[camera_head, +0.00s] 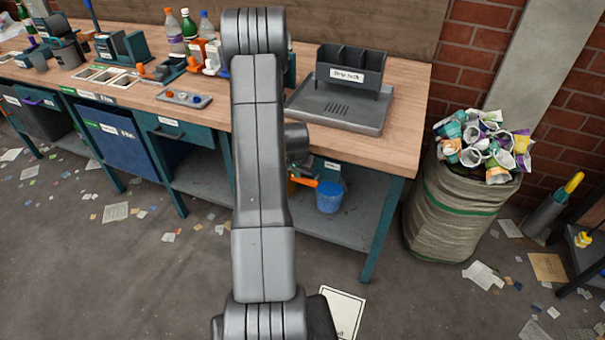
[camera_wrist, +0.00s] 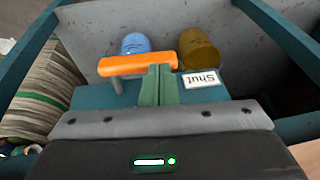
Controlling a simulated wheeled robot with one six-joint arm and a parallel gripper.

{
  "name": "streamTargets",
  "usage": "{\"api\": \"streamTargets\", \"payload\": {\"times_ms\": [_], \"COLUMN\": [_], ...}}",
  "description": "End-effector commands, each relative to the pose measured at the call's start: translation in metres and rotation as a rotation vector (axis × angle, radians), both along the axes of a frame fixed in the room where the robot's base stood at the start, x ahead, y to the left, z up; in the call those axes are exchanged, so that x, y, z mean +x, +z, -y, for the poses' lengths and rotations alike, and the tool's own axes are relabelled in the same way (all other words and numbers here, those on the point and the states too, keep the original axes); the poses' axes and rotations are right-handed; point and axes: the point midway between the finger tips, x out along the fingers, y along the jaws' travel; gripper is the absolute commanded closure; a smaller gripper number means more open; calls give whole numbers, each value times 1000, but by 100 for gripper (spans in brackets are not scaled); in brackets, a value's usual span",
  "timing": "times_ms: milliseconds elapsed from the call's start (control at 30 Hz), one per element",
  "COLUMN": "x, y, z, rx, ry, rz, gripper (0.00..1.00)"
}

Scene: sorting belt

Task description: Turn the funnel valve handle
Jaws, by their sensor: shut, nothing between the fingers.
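The orange valve handle (camera_wrist: 122,65) lies crosswise in the wrist view, on a short grey stem in front of a teal panel (camera_wrist: 100,96). A white label reading "Shut" (camera_wrist: 201,79) is just right of it. My gripper (camera_wrist: 161,70) has its green fingers together and empty, overlapping the handle's right part; I cannot tell whether they touch it. I cannot make out the funnel itself.
A blue bucket (camera_head: 330,196) stands on the lower shelf under the workbench (camera_head: 411,95); a yellow bucket (camera_wrist: 198,50) is beside it in the wrist view. A teal bench leg (camera_head: 384,232) and a full waste sack (camera_head: 457,215) are to the right. Paper scraps litter the floor.

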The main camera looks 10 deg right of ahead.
Motion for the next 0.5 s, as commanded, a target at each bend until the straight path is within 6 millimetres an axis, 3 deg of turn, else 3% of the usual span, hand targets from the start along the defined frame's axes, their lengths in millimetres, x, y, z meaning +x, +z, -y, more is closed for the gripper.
{"api": "streamTargets", "payload": {"times_ms": [333,500], "x": [0,0], "y": [3,27], "z": [0,1], "rx": [-1,-1], "ry": [0,0], "rz": [1,4], "gripper": [100,100]}}
